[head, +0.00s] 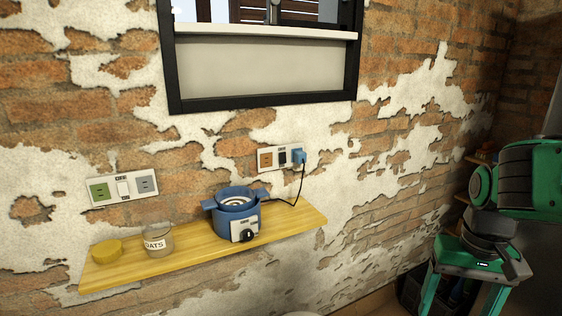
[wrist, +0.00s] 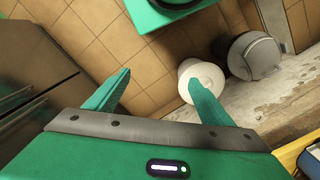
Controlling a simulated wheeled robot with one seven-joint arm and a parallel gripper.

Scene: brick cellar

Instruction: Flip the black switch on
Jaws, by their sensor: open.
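The black switch (head: 283,158) sits in the middle of a white wall plate (head: 267,154), between an orange socket (head: 266,160) and a blue plug (head: 299,156) at the right. The plate is on the brick wall, below the window and above the shelf. Whether the switch is on or off is too small to tell. My gripper (head: 459,296) is open and empty, fingers pointing down, far to the right of the switch and lower. In the wrist view my gripper (wrist: 157,80) shows two spread green fingers over the floor; the switch is not in that view.
A yellow shelf (head: 190,248) holds a blue cooker (head: 236,210) wired to the blue plug, a jar (head: 157,240) and a yellow lid (head: 107,250). Another plate (head: 134,202) has a white switch (head: 123,188). A white cylinder (wrist: 203,72) and grey bin (wrist: 254,56) stand on the floor.

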